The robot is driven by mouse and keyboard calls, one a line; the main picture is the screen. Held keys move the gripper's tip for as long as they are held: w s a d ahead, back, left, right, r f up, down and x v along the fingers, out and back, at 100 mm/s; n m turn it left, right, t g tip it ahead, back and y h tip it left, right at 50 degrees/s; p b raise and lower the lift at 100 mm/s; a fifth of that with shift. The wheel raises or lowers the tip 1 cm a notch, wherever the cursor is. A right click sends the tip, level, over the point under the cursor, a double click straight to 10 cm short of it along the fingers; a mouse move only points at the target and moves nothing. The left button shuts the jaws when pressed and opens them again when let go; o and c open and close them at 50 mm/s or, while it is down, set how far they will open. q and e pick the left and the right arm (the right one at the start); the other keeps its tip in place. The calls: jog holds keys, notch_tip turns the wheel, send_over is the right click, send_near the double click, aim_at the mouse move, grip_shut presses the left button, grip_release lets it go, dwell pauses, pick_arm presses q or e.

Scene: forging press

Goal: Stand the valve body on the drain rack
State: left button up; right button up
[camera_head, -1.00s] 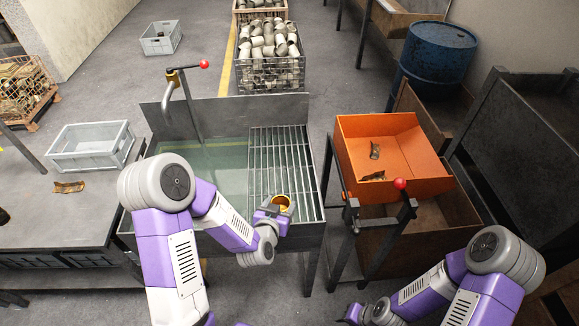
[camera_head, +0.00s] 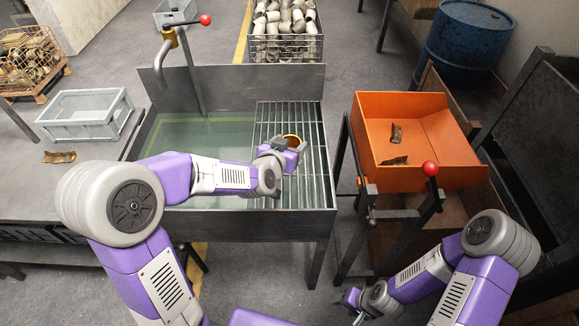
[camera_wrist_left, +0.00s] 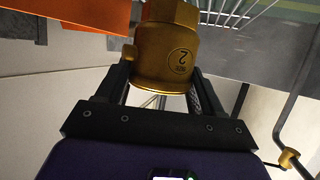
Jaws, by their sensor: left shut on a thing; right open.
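My left gripper (camera_head: 284,152) is over the drain rack (camera_head: 308,183), the grating on the right side of the wash tank. It is shut on the valve body (camera_head: 293,140), a brass-coloured round piece with an open top end in the head view. My right gripper (camera_head: 356,305) is open and empty at the bottom, away from the tank.
Left of the rack is open water (camera_head: 205,140) with a red-handled tap (camera_head: 185,55). An orange tray (camera_head: 418,165) holding small scraps stands at right, beside a red-knobbed lever (camera_head: 431,169). A grey crate (camera_head: 88,117) is on the left bench. Most rack bars are bare.

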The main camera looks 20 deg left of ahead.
pick_arm(q)
notch_tip(320, 180, down, 7)
jog(key=shift+w+r+b, duration=0.1)
jog(key=shift+r+b, duration=0.05)
jog(key=shift+b, duration=0.9)
jog(key=shift+r, duration=0.1)
jog(key=shift+f, duration=0.2)
jog(key=o, duration=1.4)
